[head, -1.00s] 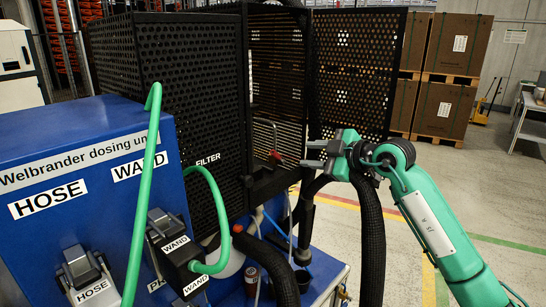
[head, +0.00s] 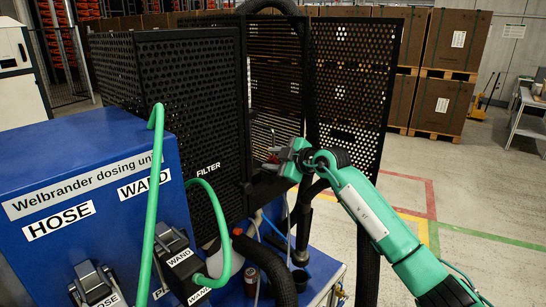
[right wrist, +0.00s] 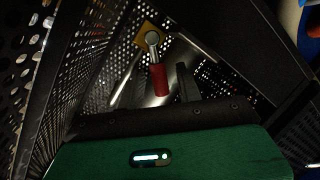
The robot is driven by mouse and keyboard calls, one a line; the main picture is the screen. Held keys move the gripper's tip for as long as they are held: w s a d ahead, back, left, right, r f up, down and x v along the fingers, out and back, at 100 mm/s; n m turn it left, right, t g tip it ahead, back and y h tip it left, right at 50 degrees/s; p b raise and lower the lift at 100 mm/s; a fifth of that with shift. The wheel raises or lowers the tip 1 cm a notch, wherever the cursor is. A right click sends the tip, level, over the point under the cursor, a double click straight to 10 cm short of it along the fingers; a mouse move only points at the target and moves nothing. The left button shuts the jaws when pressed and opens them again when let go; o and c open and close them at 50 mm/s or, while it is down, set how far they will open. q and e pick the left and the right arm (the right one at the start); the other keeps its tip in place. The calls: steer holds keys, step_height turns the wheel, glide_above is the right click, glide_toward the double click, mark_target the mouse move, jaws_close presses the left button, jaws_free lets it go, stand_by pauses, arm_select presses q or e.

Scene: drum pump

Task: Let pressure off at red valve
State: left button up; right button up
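The red valve handle (right wrist: 158,80) shows in the right wrist view, hanging below a round metal hub on a yellow plate (right wrist: 147,36). In the head view only a small bit of red shows, inside the open black perforated cabinet, mostly hidden by my gripper. My right gripper (head: 276,161) reaches into the cabinet opening from the right, with its fingers apart. In the right wrist view one dark finger stands just right of the red handle; the other finger is hard to make out in the dark. I cannot tell whether they touch the handle. My left gripper is not in view.
The black perforated door (head: 352,75) stands open behind my right arm. The FILTER panel (head: 205,120) is left of the opening. A thick black hose (head: 368,250) hangs below my arm. The blue dosing unit (head: 85,150) with green hoses is at left. Boxes stand behind.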

steer(key=shift+a, duration=0.1)
jaws_close()
